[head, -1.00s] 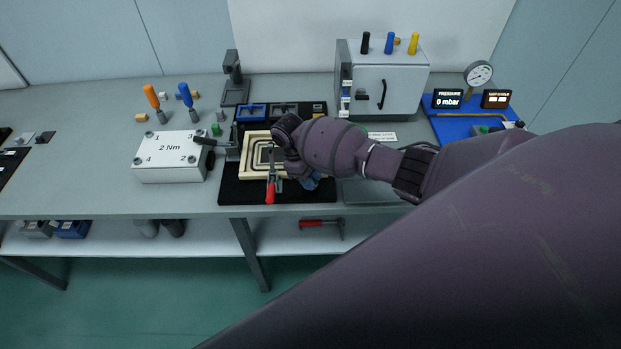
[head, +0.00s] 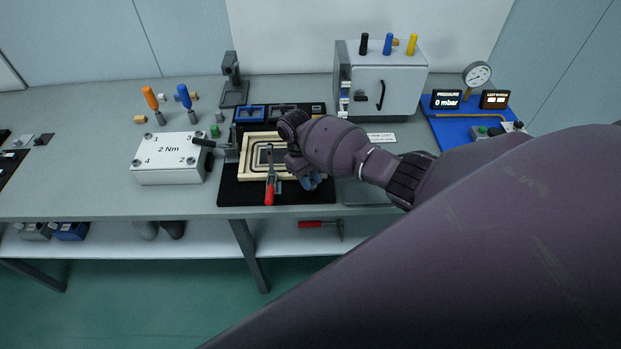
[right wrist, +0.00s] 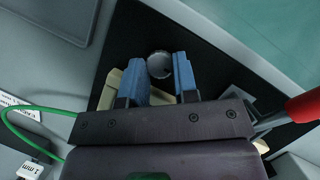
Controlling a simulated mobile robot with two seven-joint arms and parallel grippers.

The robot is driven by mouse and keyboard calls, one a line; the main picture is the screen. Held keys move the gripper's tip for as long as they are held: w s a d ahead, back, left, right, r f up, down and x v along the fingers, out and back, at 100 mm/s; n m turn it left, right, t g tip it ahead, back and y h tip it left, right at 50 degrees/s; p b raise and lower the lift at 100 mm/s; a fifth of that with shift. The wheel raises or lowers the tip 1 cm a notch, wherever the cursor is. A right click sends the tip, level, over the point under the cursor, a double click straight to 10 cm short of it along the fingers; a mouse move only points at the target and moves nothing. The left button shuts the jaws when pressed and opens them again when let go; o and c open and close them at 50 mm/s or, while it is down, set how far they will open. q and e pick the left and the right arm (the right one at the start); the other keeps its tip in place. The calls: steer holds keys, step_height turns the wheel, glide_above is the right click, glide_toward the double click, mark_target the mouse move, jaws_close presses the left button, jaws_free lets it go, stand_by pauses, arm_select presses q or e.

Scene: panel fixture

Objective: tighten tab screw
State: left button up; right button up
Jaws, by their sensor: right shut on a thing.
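My right gripper (head: 311,181) is over the right front corner of the light wooden frame (head: 251,175), with its blue fingers pointing down. In the right wrist view its two blue fingers stand on either side of a round grey screw head (right wrist: 160,65) and are shut on it. My wrist hides this screw in the head view. The frame has dark concentric outlines inside and lies on a black mat (head: 237,197). A clamp with a red handle (head: 269,192) sits at the frame's front edge, left of my gripper. My left gripper is not in view.
A white box marked 2 Nm (head: 168,170) stands left of the mat. A dark organiser with blue bins (head: 250,112) is behind the frame. A grey cabinet (head: 385,90) and a blue gauge board (head: 450,140) stand farther right.

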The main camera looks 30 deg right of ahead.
steer(key=o, duration=0.6)
steer(key=shift+o, duration=0.2)
steer(key=v, duration=1.1)
steer(key=shift+b, duration=0.3)
steer(key=shift+s, duration=0.1)
